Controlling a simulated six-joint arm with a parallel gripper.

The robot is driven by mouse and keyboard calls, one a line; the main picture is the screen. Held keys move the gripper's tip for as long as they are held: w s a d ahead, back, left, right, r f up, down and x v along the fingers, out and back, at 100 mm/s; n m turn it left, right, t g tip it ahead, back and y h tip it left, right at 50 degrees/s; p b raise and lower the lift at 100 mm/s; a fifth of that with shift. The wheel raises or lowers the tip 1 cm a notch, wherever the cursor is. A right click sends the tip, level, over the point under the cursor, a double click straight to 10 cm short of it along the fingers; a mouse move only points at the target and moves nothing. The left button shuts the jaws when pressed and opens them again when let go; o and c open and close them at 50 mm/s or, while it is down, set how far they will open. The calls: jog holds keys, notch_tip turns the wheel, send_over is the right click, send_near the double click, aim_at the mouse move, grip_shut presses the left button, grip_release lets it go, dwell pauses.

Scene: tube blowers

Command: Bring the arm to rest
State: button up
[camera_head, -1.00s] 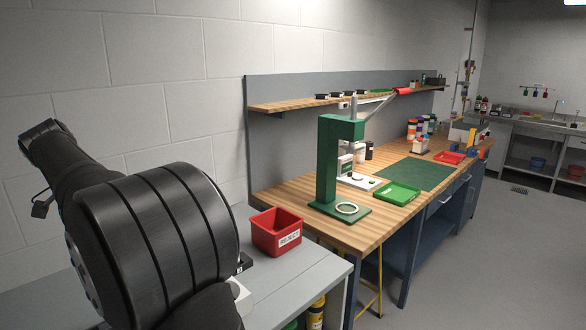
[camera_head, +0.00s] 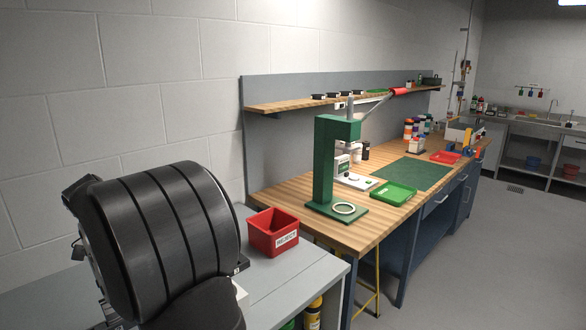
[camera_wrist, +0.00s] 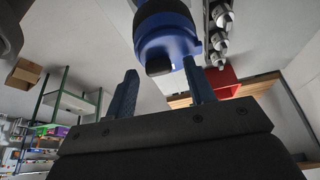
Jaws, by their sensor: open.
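My gripper (camera_wrist: 160,92) shows in the wrist view, its two dark blue fingers standing apart with nothing held between them. A blue and black rounded body (camera_wrist: 166,38) is at the top of the wrist view, beyond the fingers; I cannot tell what it is. In the head view my dark arm fills the lower left and my gripper is not visible there.
A red bin labelled REJECT (camera_head: 273,232) sits on the grey table (camera_head: 300,272) close to my arm. To the right, a wooden bench (camera_head: 290,198) carries a green press (camera_head: 327,165), a green tray (camera_head: 393,191) and a green mat (camera_head: 413,173). The floor at right is clear.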

jog(key=v, duration=1.7)
jog(key=x, duration=1.7)
jog(key=shift+d+f, duration=0.1)
jog(key=shift+f, duration=0.05)
jog(key=shift+w+d+n+t, duration=0.1)
jog(key=shift+n+t, duration=0.2)
jog(key=shift+n, duration=0.2)
jog(key=n, duration=0.1)
jog(key=w+d+n+y, duration=0.1)
jog(key=n, duration=0.2)
jog(key=w+n+y, duration=0.1)
jog(key=n, duration=0.1)
jog(key=w+n+t+y, duration=0.1)
jog(key=n, duration=0.1)
jog(key=shift+d, duration=0.35)
jog(key=shift+w+a+n+g+y, duration=0.15)
jog(key=shift+w+n+y, duration=0.4)
jog(key=shift+n, duration=0.9)
jog(key=shift+w+a+n+g+y, duration=0.2)
jog(key=shift+w+n+y, duration=0.35)
jog(key=shift+n, duration=0.95)
jog(key=shift+w+a+n+g+y, duration=0.15)
jog(key=shift+w+n+y, duration=0.4)
jog(key=shift+n, duration=0.9)
jog(key=shift+w, duration=0.1)
